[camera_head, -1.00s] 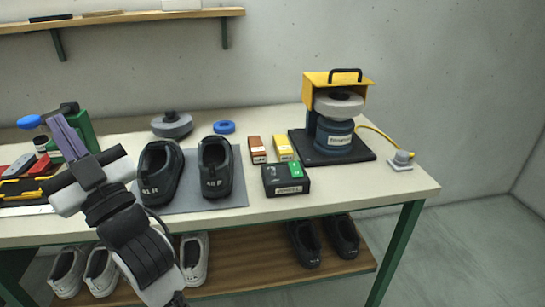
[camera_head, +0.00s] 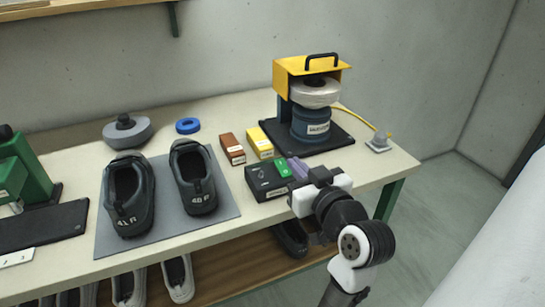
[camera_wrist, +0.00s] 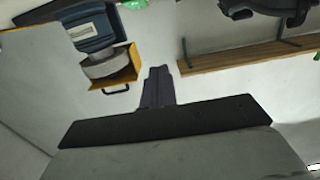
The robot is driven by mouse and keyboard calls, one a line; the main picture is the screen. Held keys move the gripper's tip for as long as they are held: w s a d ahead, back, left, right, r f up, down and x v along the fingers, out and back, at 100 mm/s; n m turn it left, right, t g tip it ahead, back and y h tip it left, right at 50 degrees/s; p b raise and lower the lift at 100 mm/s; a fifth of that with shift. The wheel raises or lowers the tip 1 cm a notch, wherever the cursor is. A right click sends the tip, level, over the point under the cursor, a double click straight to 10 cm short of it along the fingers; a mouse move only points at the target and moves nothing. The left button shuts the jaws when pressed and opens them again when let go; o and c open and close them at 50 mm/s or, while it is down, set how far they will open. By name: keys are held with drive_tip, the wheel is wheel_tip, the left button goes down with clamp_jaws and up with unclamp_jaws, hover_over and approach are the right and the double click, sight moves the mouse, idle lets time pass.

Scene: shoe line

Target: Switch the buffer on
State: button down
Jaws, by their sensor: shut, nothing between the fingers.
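The buffer (camera_head: 311,121) stands at the right back of the bench, with a yellow hood (camera_head: 291,67), a pale wheel (camera_head: 318,93) and a blue body on a black base. It also shows upside down in the wrist view (camera_wrist: 92,30). A black box (camera_head: 258,188) with a green part (camera_head: 283,169) on top lies in front of it. My gripper (camera_head: 297,168) is shut and empty, its purple fingers right beside the green part; I cannot tell if they touch. My gripper's fingers (camera_wrist: 158,72) also show shut in the wrist view. My wrist hides the box's right end.
Orange (camera_head: 232,149) and yellow (camera_head: 259,142) small boxes lie behind the black box. Two dark shoes stand on a grey mat (camera_head: 225,210) to the left. A yellow cable runs to a grey fitting (camera_head: 379,142) at the right.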

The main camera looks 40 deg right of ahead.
drive_tip(key=shift+s+d+f, duration=0.3)
drive_tip(key=shift+s, duration=0.25)
drive_tip(key=shift+s+d+f, duration=0.25)
drive_tip(key=shift+s+d, duration=0.05)
drive_tip(key=shift+s, duration=0.25)
drive_tip(key=p, duration=0.3)
hover_over(286, 170)
drive_tip(key=shift+s+a+f, duration=0.1)
drive_tip(key=shift+s+f, duration=0.05)
drive_tip(key=shift+f, duration=0.15)
wheel_tip(286, 170, down, 3)
drive_tip(key=shift+r+m+g+h, duration=0.1)
drive_tip(key=shift+m+g+h, duration=0.2)
drive_tip(key=shift+f, duration=0.7)
drive_tip(key=shift+w, duration=0.2)
